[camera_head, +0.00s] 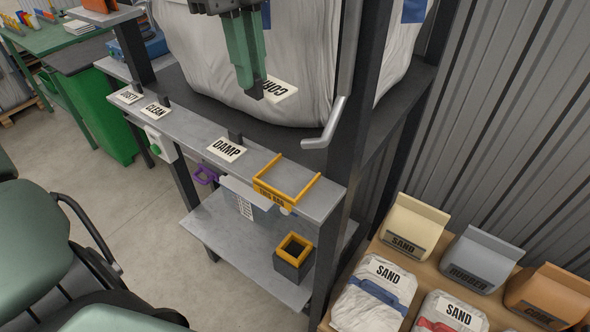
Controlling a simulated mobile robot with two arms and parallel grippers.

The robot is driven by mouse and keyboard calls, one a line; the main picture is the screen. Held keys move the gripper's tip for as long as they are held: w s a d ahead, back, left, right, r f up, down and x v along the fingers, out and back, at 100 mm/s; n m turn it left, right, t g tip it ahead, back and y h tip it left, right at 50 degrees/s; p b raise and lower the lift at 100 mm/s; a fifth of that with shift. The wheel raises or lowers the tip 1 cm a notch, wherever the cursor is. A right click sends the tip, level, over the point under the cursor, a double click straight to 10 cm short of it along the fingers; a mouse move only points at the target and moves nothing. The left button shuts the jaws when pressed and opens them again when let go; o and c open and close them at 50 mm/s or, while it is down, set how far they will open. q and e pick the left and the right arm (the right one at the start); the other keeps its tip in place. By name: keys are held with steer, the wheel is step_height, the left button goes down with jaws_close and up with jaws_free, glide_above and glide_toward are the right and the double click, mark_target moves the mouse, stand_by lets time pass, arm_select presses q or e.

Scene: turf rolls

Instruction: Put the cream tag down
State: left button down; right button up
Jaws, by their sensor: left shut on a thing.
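My left gripper (252,88), with green fingers, comes down from the top centre and is shut on the cream tag (281,91). The tag reads CORK, upside down from here, and part of it is hidden behind the fingers. It is held up in front of the big white bag (215,60), above the grey ledge (325,200). A yellow open-sided frame (272,196) marked THIS BAG sits at the ledge's right end, with bare ledge inside it. My right gripper is not in view.
Tags reading DAMP (227,149), CLEAN (156,111) and DUST (129,96) lie along the ledge. A dark post (360,130) and a metal spout (325,125) stand near the frame. A yellow-rimmed box (293,256) sits on the lower shelf (225,235). Labelled bags (372,295) stand lower right.

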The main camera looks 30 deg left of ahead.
mark_target(275, 99)
arm_select(q)
steer(key=d, duration=0.1)
steer(key=d+r+n, duration=0.1)
steer(key=d, duration=0.1)
steer(key=shift+w+d+r, duration=0.15)
steer(key=shift+d+f, duration=0.2)
steer(key=shift+f, duration=0.15)
steer(key=shift+n, duration=0.3)
step_height(275, 99, down, 15)
steer(key=p, duration=0.3)
steer(key=shift+a+f, duration=0.1)
steer(key=shift+f, duration=0.05)
step_height(275, 99, down, 3)
steer(key=shift+f+p, duration=0.1)
steer(key=shift+p, duration=0.5)
steer(key=shift+f, duration=0.3)
steer(key=shift+f, duration=0.1)
steer(key=c, duration=1.5)
jaws_free()
